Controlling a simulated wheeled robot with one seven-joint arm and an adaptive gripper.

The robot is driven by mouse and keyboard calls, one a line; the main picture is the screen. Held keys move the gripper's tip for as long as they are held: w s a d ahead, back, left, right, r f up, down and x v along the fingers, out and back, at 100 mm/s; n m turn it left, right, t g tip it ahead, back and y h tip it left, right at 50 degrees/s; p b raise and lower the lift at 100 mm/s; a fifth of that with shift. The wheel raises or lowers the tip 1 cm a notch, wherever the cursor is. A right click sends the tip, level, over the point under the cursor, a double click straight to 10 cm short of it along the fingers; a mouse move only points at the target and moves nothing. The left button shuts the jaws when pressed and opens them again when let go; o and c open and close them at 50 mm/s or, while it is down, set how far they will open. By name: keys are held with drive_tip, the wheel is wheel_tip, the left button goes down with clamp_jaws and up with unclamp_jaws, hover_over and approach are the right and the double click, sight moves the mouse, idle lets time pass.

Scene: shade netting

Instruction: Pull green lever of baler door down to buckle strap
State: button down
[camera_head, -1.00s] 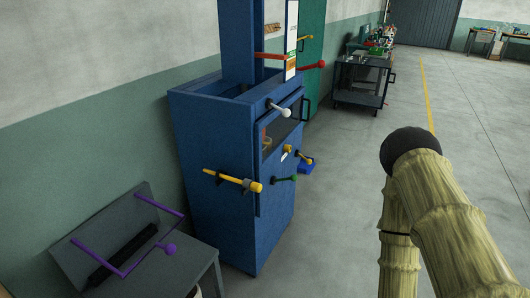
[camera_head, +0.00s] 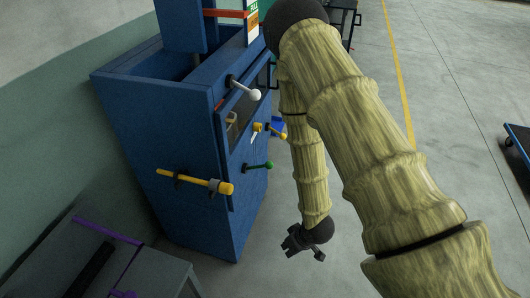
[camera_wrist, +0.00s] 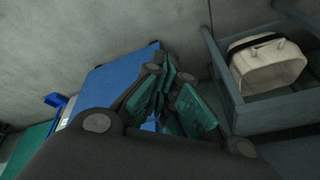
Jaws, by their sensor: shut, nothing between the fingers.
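The blue baler (camera_head: 150,120) stands against the wall at the left in the head view. Its green lever (camera_head: 262,165) with a round green knob sticks out from the door front, below a yellow-knobbed lever (camera_head: 277,132). My gripper (camera_head: 303,251) hangs low in front of the baler, right of and below the green lever, apart from it. In the wrist view, the green-padded fingers of my gripper (camera_wrist: 167,100) are shut and empty, with a blue surface (camera_wrist: 108,72) behind them. The green lever cannot be made out there. No strap can be made out.
A white-knobbed lever (camera_head: 245,90) and a yellow bar (camera_head: 195,181) also jut from the baler. A grey table (camera_head: 150,277) with purple bars stands at the lower left. A white container (camera_wrist: 268,65) sits in a grey frame.

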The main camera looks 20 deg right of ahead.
drive_tip(key=w+d+r+n+t+y+p, duration=0.25)
drive_tip(key=w+r+n, duration=0.65)
drive_tip(key=w+r, duration=1.75)
drive_tip(key=p, duration=0.1)
hover_over(266, 165)
wheel_tip(266, 165, down, 9)
drive_tip(key=shift+w+f+g+h, duration=0.1)
drive_tip(key=shift+f+g+h, duration=0.3)
drive_tip(key=shift+f, duration=0.5)
